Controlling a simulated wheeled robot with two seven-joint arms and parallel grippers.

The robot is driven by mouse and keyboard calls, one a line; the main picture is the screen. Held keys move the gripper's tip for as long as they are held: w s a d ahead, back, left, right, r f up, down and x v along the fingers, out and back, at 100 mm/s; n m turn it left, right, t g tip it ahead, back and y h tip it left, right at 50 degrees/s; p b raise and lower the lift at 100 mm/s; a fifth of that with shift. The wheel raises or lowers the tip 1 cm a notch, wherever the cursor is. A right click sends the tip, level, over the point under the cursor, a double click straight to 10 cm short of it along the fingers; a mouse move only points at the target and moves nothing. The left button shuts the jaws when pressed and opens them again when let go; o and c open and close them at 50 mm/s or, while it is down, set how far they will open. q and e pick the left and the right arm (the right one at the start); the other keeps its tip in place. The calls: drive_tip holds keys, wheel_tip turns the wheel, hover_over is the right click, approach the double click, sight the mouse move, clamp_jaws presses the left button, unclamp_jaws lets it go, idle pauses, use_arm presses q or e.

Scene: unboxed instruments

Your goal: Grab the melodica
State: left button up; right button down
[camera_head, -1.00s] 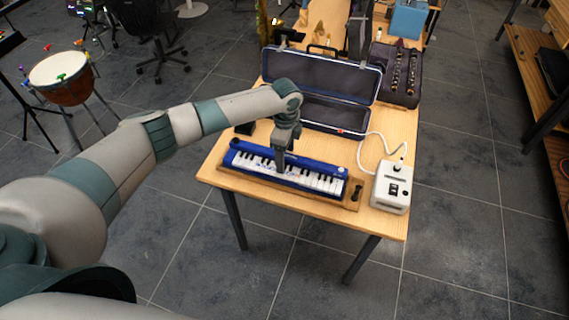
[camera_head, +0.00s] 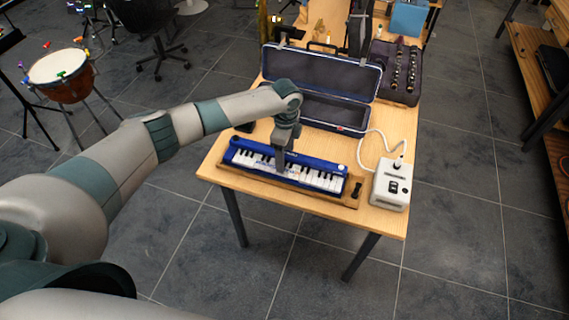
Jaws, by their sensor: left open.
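The melodica (camera_head: 318,178) is blue with white and black keys. It lies flat, keys up, on a wooden board (camera_head: 345,198) near the front edge of the wooden table. My left gripper (camera_head: 281,168) points down at the middle of the melodica, with its fingers at the keys and body. It is open. Whether the fingers touch the melodica cannot be told from here, and the gripper hides a small part of it. My right gripper is not in view.
An open dark case (camera_head: 322,85) stands behind the melodica. A white box (camera_head: 391,186) with a white cable (camera_head: 370,135) sits to its right. A second case with a dark instrument (camera_head: 399,70) lies at the back right. The table's front edge (camera_head: 300,205) is close.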

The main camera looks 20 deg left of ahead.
sight(286, 155)
use_arm(q)
drive_tip(key=shift+f, duration=0.15)
clamp_jaws()
idle(0.4)
drive_tip(key=shift+w, duration=0.1)
drive_tip(key=shift+r, duration=0.35)
drive_tip(key=shift+r+b, duration=0.45)
drive_tip(key=shift+r, duration=0.15)
wheel_tip(286, 155, up, 2)
drive_tip(key=shift+r+b, duration=0.2)
drive_tip(key=shift+b, duration=0.4)
drive_tip(key=s+d+r+b, duration=0.3)
drive_tip(key=d+r, duration=0.4)
drive_tip(key=d, duration=0.3)
drive_tip(key=shift+s+d+r, duration=0.2)
drive_tip(key=shift+s+d, duration=0.2)
drive_tip(key=shift+s, duration=0.4)
